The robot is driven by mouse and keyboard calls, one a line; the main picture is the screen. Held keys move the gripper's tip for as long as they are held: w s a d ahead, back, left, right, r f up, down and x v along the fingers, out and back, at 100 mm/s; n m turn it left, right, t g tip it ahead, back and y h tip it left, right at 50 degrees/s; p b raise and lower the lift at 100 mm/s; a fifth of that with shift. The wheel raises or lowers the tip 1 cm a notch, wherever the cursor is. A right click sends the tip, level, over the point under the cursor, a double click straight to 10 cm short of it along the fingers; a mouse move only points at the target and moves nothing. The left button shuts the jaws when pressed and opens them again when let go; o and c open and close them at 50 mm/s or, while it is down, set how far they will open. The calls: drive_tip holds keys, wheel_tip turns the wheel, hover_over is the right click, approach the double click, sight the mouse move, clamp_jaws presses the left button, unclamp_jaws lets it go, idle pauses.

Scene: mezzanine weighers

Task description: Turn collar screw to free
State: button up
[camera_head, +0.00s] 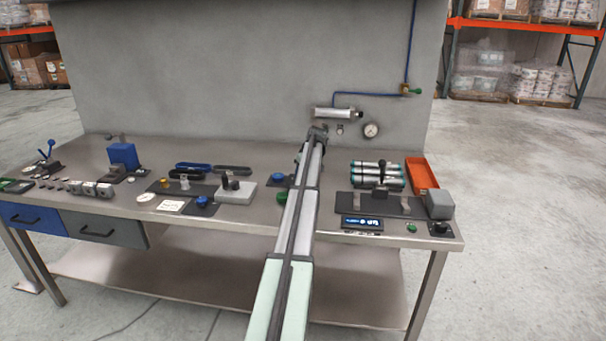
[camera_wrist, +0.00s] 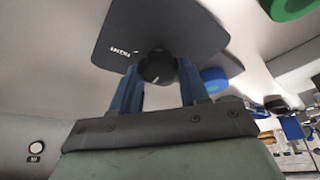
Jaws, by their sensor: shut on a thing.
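In the wrist view, the collar screw (camera_wrist: 157,68) appears as a round black knob in front of a dark plate (camera_wrist: 185,30). The plate carries small white lettering, too small to read surely. My gripper (camera_wrist: 160,76) has its two blue fingers on either side of the knob and is shut on it. The knob's turned angle cannot be told. In the head view my arm reaches over the bench toward the grey back panel and hides the screw; the fingers cannot be made out there.
In the wrist view, a blue knob (camera_wrist: 214,80) and a green one (camera_wrist: 290,7) lie close by. On the bench (camera_head: 120,163), a grey block fixture (camera_head: 236,193) stands left of my arm; silver cylinders (camera_head: 376,166) and an orange tray (camera_head: 421,173) stand right.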

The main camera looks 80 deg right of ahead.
drive_tip(key=n, duration=0.2)
drive_tip(key=n+y, duration=0.1)
drive_tip(key=n+t+y, duration=0.1)
drive_tip(key=n, duration=0.1)
drive_tip(key=shift+s+d+n, duration=0.1)
drive_tip(key=shift+d+n, duration=0.15)
drive_tip(key=shift+n, duration=0.05)
drive_tip(key=shift+n+y, duration=0.9)
drive_tip(key=shift+n, duration=1.4)
drive_tip(key=o, duration=1.1)
drive_tip(key=shift+c, duration=0.2)
drive_tip(key=shift+r, duration=0.15)
drive_tip(key=v, duration=1.3)
drive_tip(key=shift+s+r, duration=0.15)
drive_tip(key=shift+r, duration=0.1)
